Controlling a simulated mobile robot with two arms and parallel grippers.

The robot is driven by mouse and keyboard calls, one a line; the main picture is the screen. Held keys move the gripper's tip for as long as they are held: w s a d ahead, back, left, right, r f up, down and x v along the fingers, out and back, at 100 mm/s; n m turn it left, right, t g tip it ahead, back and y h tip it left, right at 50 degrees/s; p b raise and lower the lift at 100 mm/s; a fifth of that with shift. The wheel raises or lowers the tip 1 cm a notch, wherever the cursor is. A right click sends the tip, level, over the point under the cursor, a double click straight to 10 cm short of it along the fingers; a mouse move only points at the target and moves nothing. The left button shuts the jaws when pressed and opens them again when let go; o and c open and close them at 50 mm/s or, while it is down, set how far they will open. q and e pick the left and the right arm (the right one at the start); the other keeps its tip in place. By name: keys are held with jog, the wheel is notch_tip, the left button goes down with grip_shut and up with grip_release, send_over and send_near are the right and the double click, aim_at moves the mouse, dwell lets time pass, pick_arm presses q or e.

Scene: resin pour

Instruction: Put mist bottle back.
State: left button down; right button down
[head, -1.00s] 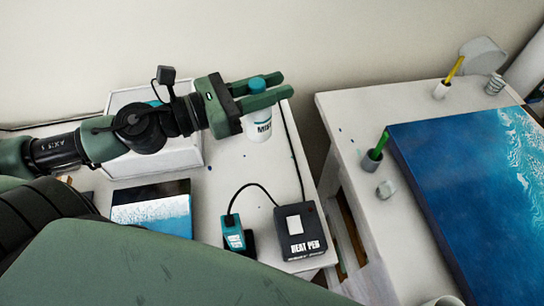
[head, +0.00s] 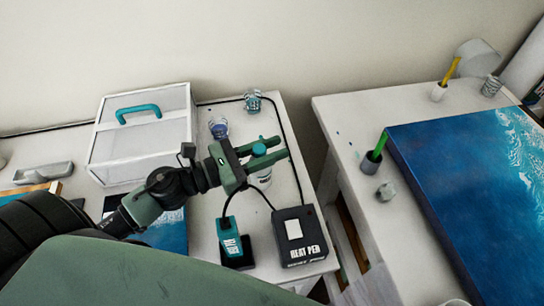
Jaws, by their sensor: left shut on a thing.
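The mist bottle (head: 265,177), white with a teal cap, is in the head view over the left table, just behind the heat pen unit. My left gripper (head: 276,149) is shut on it near the cap, with its two green fingers on either side. The fingers hide part of the bottle's upper body. I cannot tell whether its base touches the table. My right gripper is out of view.
The heat pen unit (head: 302,238) and its teal pen in a stand (head: 230,240) are close in front. A white case (head: 143,145) and two glass jars (head: 219,128) (head: 253,101) stand behind. A blue panel (head: 450,190) covers much of the right table (head: 350,130).

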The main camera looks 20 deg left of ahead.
pick_arm(q)
notch_tip(320, 180, down, 3)
jog(key=shift+f+b, duration=0.1)
jog(key=shift+b, duration=0.2)
jog(key=c, duration=1.2)
grip_release()
jog(key=shift+o, duration=0.2)
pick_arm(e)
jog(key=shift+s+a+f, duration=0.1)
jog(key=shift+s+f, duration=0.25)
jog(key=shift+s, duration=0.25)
pick_arm(q)
jog(key=b+v, duration=0.4)
jog(key=v, duration=0.8)
jog(key=shift+r, duration=0.25)
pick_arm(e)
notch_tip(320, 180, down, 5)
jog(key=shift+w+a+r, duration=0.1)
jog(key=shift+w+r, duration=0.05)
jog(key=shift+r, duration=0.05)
